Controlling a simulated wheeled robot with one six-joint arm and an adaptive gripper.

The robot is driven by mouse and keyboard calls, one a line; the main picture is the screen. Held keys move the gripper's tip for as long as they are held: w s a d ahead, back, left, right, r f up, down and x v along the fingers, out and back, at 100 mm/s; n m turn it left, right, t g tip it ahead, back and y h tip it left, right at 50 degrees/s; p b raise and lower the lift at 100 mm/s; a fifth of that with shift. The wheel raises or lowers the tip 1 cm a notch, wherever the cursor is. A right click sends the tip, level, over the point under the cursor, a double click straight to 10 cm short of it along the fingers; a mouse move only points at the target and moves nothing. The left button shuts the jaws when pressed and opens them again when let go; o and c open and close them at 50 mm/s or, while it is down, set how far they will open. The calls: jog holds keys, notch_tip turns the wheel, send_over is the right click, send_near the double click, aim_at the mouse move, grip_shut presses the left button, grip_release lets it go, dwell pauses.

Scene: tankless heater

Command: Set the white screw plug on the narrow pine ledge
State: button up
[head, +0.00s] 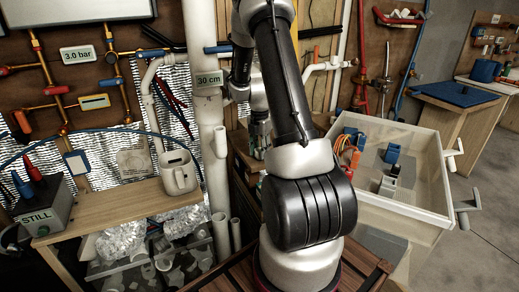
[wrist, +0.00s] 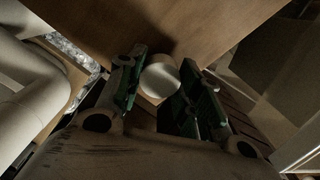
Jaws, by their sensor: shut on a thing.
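In the wrist view the white screw plug (wrist: 160,77) shows as a pale round end between the two green-padded fingers of my gripper (wrist: 162,65). My gripper is shut on it. A brown wooden surface (wrist: 150,22) fills the top of that view, just beyond the plug; I cannot tell whether they touch.
A tall white pipe (head: 207,110) stands between shelf and arm. A white open tray (head: 400,205) with blue fittings lies at right. Clear floor (head: 485,220) shows beyond it.

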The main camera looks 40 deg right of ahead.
jog(key=o, duration=1)
jog(key=shift+f, duration=0.1)
notch_tip(320, 180, up, 12)
